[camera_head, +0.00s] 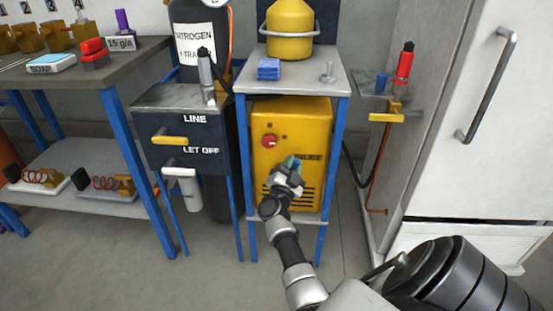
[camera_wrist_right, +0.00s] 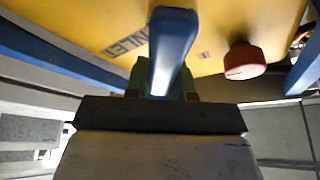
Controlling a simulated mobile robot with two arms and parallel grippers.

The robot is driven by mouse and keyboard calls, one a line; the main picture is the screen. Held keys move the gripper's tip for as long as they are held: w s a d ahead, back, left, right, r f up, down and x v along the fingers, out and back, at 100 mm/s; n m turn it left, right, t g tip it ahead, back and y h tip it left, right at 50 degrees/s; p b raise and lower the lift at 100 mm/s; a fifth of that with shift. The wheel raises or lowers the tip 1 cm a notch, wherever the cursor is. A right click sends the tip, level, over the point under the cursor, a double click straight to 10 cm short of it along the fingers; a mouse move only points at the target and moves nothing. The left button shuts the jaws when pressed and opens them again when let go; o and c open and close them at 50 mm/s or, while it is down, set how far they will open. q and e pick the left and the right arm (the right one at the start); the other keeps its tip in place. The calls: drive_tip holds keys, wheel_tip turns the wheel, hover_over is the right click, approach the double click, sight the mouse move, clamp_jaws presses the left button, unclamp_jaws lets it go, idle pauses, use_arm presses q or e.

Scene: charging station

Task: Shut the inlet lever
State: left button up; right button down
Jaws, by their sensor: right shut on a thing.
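The yellow cabinet (camera_head: 300,118) stands under the small table, with a red knob (camera_head: 270,141) on its front. The knob also shows in the wrist view (camera_wrist_right: 244,60). In the wrist view a blue lever (camera_wrist_right: 173,38) stands out from the yellow face beside the printed word INLET. My right gripper (camera_head: 288,168) is at the front of the cabinet, below and right of the knob. It is shut on the blue lever, with its greenish fingers around the lever's near end. The gripper mostly hides the lever in the head view. My left gripper is not in view.
Blue table legs (camera_head: 335,150) flank the cabinet. At left is a dark box (camera_head: 165,130) marked LINE and LET OFF, with a yellow handle (camera_head: 170,140). A yellow lever (camera_head: 387,117) sits on the right. A white fridge-like unit (camera_head: 490,120) stands at far right.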

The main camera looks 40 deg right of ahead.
drive_tip(key=m, duration=0.1)
drive_tip(key=m+g, duration=0.1)
drive_tip(key=shift+s+d+f+m, duration=0.2)
drive_tip(key=shift+s+f+m, duration=0.1)
drive_tip(key=shift+f, duration=0.05)
drive_tip(key=m, duration=0.1)
drive_tip(key=f+m+g+p, duration=0.1)
drive_tip(key=m, duration=0.2)
drive_tip(key=shift+s+d+f+g+y, duration=0.3)
drive_tip(key=shift+s+d+f+y, duration=0.05)
drive_tip(key=shift+s+f+y, duration=0.05)
drive_tip(key=m, duration=0.1)
drive_tip(key=f+m+g+p, duration=0.1)
drive_tip(key=shift+s+d+f+m+y, duration=0.15)
drive_tip(key=shift+m+y, duration=0.15)
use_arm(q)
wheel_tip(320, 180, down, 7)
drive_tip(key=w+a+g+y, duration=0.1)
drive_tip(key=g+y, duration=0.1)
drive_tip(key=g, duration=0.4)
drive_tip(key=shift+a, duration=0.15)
use_arm(e)
drive_tip(key=shift+f+m+y, duration=0.3)
drive_tip(key=shift+f+m, duration=0.35)
drive_tip(key=shift+m, duration=0.35)
drive_tip(key=c, duration=1)
unclamp_jaws()
drive_tip(key=shift+o, duration=0.2)
